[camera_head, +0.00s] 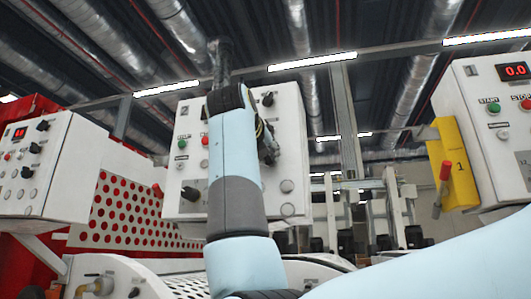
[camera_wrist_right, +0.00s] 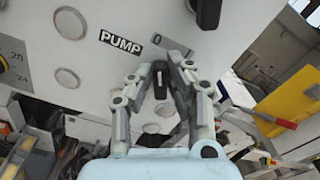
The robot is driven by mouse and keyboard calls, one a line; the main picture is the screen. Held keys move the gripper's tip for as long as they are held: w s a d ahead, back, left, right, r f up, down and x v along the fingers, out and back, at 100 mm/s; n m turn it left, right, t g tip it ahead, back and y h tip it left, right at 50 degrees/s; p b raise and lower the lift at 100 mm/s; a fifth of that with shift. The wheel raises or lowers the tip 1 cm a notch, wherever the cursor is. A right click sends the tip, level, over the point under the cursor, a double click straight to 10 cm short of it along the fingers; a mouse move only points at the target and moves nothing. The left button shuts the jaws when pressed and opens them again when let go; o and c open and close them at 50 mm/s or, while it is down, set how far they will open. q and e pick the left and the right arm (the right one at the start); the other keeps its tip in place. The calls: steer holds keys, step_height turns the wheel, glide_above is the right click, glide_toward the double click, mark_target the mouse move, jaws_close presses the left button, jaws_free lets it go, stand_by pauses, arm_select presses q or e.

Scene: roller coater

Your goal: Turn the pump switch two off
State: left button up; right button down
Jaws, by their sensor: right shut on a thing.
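The white control panel marked 2 (camera_head: 185,150) stands in the middle of the head view, partly covered by my arm. My right gripper (camera_head: 268,145) is at the right part of its face. In the right wrist view, the black pump switch (camera_wrist_right: 160,72) sits between the fingertips of my right gripper (camera_wrist_right: 160,82), which is shut on it. The PUMP label (camera_wrist_right: 120,42) and a 0 mark (camera_wrist_right: 156,39) show beside the switch. The switch is hidden behind the gripper in the head view. My left gripper is not in view.
Another black knob (camera_head: 268,99) sits above my right gripper on the same panel. A second panel (camera_head: 40,165) stands at left, and panel 1 (camera_head: 480,120) at right. A yellow plate (camera_head: 455,165) with a red-handled lever (camera_head: 443,185) is beside panel 1.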

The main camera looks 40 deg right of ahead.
steer(key=shift+n, duration=0.3)
steer(key=c, duration=1.3)
jaws_free()
